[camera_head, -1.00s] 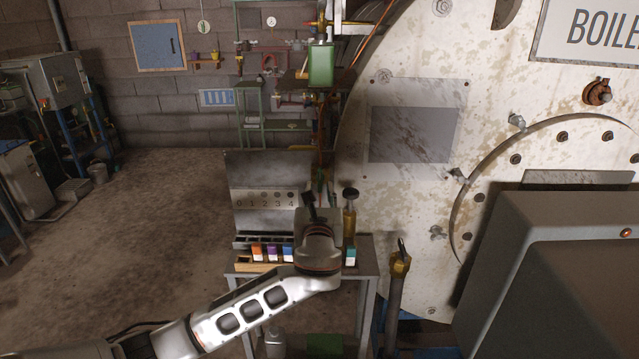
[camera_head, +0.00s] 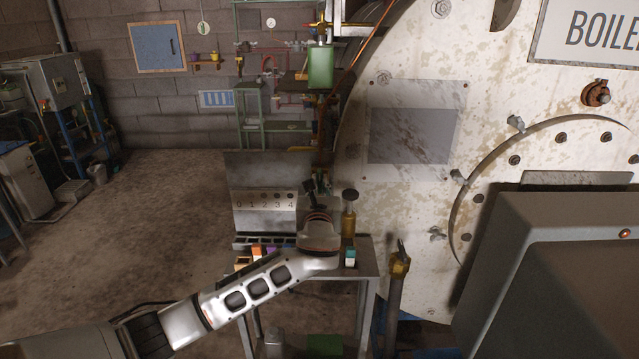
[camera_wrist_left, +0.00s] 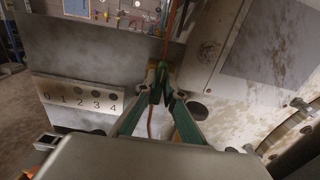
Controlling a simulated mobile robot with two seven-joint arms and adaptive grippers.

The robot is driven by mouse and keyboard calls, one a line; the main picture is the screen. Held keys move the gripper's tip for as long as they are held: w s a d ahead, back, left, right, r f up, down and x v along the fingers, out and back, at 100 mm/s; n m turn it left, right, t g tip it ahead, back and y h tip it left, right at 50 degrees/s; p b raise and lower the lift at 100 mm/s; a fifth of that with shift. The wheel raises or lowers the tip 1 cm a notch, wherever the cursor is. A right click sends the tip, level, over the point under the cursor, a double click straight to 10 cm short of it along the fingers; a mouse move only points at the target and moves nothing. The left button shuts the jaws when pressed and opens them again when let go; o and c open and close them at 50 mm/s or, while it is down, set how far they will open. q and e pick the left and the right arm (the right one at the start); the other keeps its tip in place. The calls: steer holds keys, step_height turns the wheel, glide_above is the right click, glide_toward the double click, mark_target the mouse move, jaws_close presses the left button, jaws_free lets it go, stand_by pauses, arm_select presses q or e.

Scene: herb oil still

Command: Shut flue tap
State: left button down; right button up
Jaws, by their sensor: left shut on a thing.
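My left gripper (camera_head: 314,188) is above the back of the small metal bench, beside the boiler's white front. In the left wrist view its green-sided fingers (camera_wrist_left: 161,86) are closed together. An orange cord (camera_wrist_left: 173,28) comes down to the fingertips, and a thin length shows below them, so the fingers are shut on the cord. In the head view the cord (camera_head: 372,52) runs down from the upper right along the boiler's edge. A brass tap (camera_head: 400,264) with a dark upright lever tops a grey pipe to the right; I cannot tell whether it is the flue tap. My right gripper is out of view.
The bench (camera_head: 367,268) holds a plate numbered 0 to 4 (camera_head: 264,205), coloured blocks and an amber bottle (camera_head: 349,220). The boiler front (camera_head: 400,200) and a grey cabinet (camera_head: 560,270) close off the right. Floor at left is open.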

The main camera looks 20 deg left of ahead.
arm_select(q)
steer(key=shift+a+r, duration=0.1)
steer(key=shift+n, duration=1.4)
steer(key=n, duration=0.5)
steer(key=n+b, duration=0.1)
steer(key=n, duration=0.4)
steer(key=n+b, duration=0.1)
steer(key=n, duration=0.4)
steer(key=shift+a+f+n, duration=0.25)
steer(key=shift+a+n, duration=0.05)
steer(key=shift+a, duration=0.05)
